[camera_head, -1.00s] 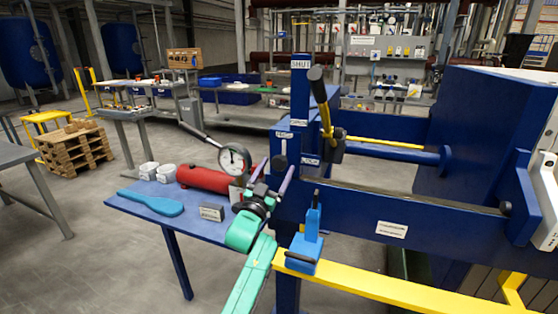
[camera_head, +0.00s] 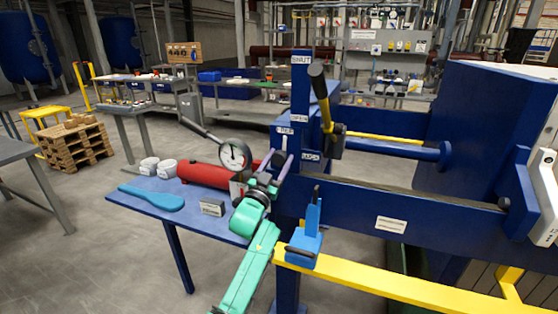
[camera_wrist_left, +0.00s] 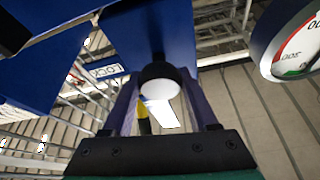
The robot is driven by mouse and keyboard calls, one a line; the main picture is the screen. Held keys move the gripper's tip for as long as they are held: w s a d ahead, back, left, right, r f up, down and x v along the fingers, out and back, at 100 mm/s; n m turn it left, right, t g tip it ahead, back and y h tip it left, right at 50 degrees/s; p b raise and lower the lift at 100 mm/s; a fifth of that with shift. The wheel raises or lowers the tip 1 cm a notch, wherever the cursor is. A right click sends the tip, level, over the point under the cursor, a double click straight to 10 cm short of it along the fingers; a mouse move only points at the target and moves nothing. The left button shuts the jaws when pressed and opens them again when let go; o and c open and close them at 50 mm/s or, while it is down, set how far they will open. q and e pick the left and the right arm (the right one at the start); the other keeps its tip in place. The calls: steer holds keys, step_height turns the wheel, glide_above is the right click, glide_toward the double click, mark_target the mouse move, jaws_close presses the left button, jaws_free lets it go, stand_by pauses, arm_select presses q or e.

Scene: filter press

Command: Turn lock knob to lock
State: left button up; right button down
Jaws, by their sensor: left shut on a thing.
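The dark lock knob (camera_head: 280,159) sits on the front of the blue post, below a small label. My left gripper (camera_head: 278,162) has reached up to it, with a finger on each side. In the left wrist view the knob (camera_wrist_left: 160,80), dark with a pale end, lies between the two fingers, and the gripper is shut on it. A "LOCK" label (camera_wrist_left: 106,71) appears upside down beside it in that view. The knob's exact turn angle is hard to tell. My right gripper is not in view.
A pressure gauge (camera_head: 235,155) stands close left of the gripper, above a red cylinder (camera_head: 203,175) on the blue side table. A black-and-yellow lever (camera_head: 322,100) rises right of the post. A blue latch (camera_head: 305,244) on the yellow bar (camera_head: 400,288) is near my forearm.

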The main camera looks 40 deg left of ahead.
arm_select(q)
steer(key=m+h, duration=0.1)
steer(key=m, duration=0.2)
steer(key=m+h, duration=0.2)
steer(key=m, duration=0.1)
steer(key=shift+p, duration=0.4)
steer(key=m+h+p, duration=0.1)
steer(key=m, duration=0.2)
steer(key=m+g+h, duration=0.1)
steer(key=m, duration=0.1)
steer(key=shift+m+h+p, duration=0.4)
steer(key=m+g+p, duration=0.1)
steer(key=m, duration=0.2)
steer(key=m+g+h+p, duration=0.1)
steer(key=m+p, duration=0.1)
steer(key=shift+r+m, duration=0.15)
steer(key=shift+m, duration=0.25)
steer(key=shift+m+g+p, duration=0.6)
steer(key=shift+m+p, duration=0.45)
steer(key=shift+m, duration=0.45)
steer(key=o, duration=1.4)
steer(key=shift+c, duration=0.2)
steer(key=shift+s, duration=0.1)
